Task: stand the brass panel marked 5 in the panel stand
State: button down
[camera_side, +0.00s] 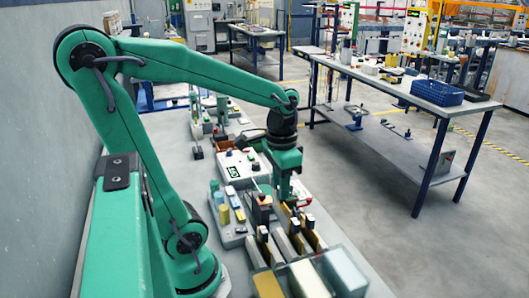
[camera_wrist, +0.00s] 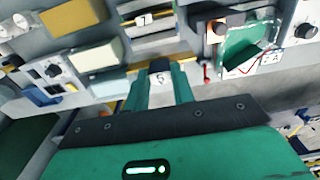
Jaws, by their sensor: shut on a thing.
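The panel marked 5 (camera_wrist: 159,77) shows its numbered top between my gripper's (camera_wrist: 158,92) two green fingers in the wrist view. My gripper is shut on it. The rest of this panel is mostly hidden, and I cannot tell whether its lower edge touches anything. In the side view my gripper (camera_side: 288,193) points down, low over the crowded bench. A panel marked 7 (camera_wrist: 145,20) stands in a slotted holder at the top of the wrist view. Several brass panels (camera_side: 314,240) with light tops stand in front of my gripper; I cannot tell which holder is the panel stand.
A white control box (camera_side: 238,168) sits behind my gripper.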

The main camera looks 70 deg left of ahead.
aim_at(279, 219)
jog(key=shift+s+d+f, duration=0.4)
jog(key=shift+d+f, duration=0.1)
jog(key=shift+d, duration=0.2)
jog(key=shift+f, duration=0.4)
jog(key=shift+f, duration=3.65)
jog(key=shift+f, duration=0.25)
jog(key=c, duration=1.1)
grip_release()
jog(key=shift+r, duration=0.15)
notch_tip(279, 219, up, 8)
jog(key=shift+f, duration=0.2)
